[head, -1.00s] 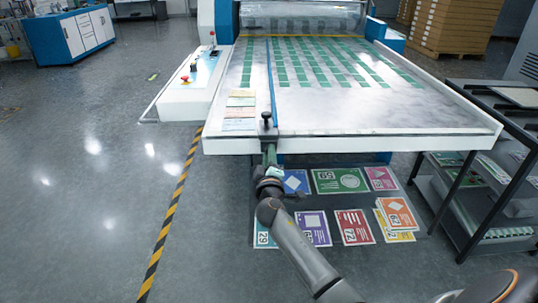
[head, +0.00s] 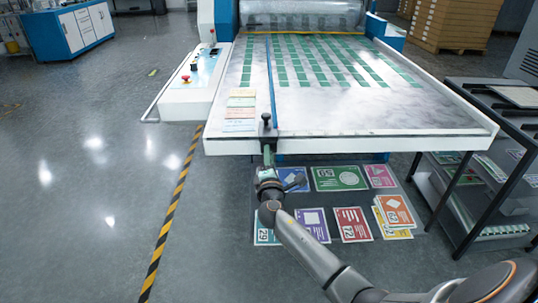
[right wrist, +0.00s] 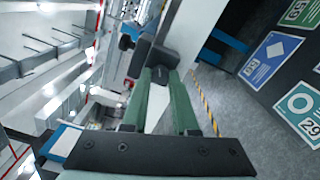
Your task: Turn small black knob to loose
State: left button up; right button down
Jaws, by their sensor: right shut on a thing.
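The small black knob (right wrist: 160,76) is a dark piece at the front edge of the machine table. In the right wrist view it sits between the green fingertips of my right gripper (right wrist: 161,84), which is shut on it. The fingers hide its sides. In the head view my right gripper (head: 268,155) is just below the table's front edge and hides the piece it holds. A round black ball knob (head: 266,118) stands on the table edge above the gripper, and it also shows in the right wrist view (right wrist: 126,42), apart from the fingers. My left gripper is not in view.
The white machine table (head: 380,146) fills the middle, with a blue rail (head: 272,80) running back from the ball knob. Printed cards (head: 340,178) lie below its front edge. A dark shelf rack (head: 470,150) stands at right. Floor at left is clear.

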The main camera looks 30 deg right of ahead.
jog(key=shift+r+n, duration=0.1)
jog(key=shift+n, duration=0.2)
dwell(0.4)
jog(key=c, duration=0.9)
grip_release()
jog(key=shift+o, duration=1.1)
jog(key=v, duration=1.2)
jog(key=shift+s+p, duration=0.2)
jog(key=shift+p, duration=0.2)
